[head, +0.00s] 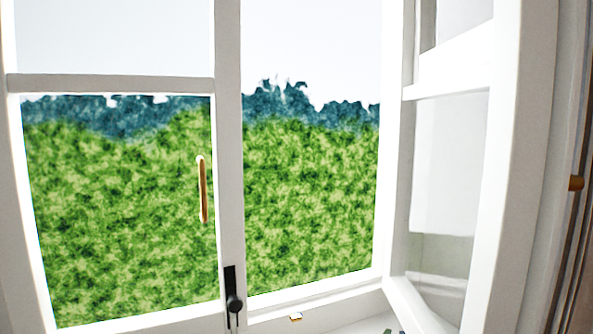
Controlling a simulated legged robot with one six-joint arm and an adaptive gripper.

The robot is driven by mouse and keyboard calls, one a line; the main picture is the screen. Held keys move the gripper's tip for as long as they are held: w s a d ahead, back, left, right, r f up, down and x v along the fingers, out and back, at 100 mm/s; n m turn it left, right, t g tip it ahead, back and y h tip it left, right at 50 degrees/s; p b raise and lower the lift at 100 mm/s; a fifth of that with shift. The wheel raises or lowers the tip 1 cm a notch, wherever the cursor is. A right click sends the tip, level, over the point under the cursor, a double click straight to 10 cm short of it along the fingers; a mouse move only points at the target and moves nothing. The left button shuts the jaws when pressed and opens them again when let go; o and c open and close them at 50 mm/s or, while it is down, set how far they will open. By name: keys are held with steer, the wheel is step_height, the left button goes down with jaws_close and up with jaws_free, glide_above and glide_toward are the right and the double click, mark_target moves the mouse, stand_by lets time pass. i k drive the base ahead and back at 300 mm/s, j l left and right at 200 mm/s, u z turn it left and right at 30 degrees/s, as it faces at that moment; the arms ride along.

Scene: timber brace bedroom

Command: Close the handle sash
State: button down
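A white casement window fills the view. Its right sash (412,92) is swung open at an angle, and the opening beside it shows bare hedge and sky. The left sash (110,83), with a crossbar, looks in line with the frame. A slim upright wooden-coloured handle (203,190) shows against the hedge, just left of the middle upright; I cannot tell what it is fixed to. A black latch with a round knob (234,304) sits low on the middle upright. My gripper is not in view.
A small dark thing at the bottom edge is too cut off to tell.

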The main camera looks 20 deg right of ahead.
mark_target(532, 79)
steer(key=k+l, duration=0.75)
steer(key=l, duration=0.15)
steer(key=k+l, duration=0.75)
steer(key=i+j, duration=0.1)
steer(key=i, duration=0.25)
